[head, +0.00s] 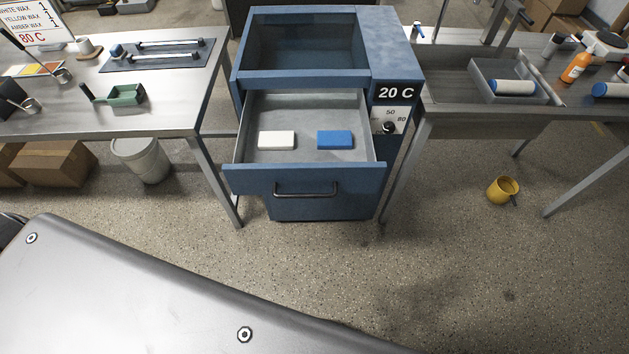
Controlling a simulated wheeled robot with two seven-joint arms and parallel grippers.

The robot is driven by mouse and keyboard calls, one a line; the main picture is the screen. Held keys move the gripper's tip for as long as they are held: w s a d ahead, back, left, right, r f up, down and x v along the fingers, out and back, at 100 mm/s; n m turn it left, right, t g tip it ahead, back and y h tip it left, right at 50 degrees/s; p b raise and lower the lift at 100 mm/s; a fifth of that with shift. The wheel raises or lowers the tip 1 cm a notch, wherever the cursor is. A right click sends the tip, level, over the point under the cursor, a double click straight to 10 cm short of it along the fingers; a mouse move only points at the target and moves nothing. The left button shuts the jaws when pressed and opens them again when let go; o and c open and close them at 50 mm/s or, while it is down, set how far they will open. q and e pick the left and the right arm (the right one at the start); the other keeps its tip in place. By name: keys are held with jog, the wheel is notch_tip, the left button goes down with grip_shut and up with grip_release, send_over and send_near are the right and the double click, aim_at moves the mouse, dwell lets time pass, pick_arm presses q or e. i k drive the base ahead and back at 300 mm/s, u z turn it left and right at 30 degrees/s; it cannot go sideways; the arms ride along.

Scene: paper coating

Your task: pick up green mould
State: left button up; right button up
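The green mould (125,95) is a small open box with a dark handle on its left side. It sits on the left metal table (165,110), near the table's front edge. Nothing is seen holding it. Neither of my grippers shows in the head view, so their state is hidden.
A blue cabinet (395,50) stands in the middle with its drawer (245,178) pulled out. A white block (277,140) and a blue block (335,140) lie in it. Ladles and a rack (160,62) share the left table. A yellow mug (502,190) is on the floor.

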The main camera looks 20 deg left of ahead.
aim_at(124, 94)
jog(key=u, duration=2.3)
jog(key=i, duration=0.35)
jog(key=z, duration=1.2)
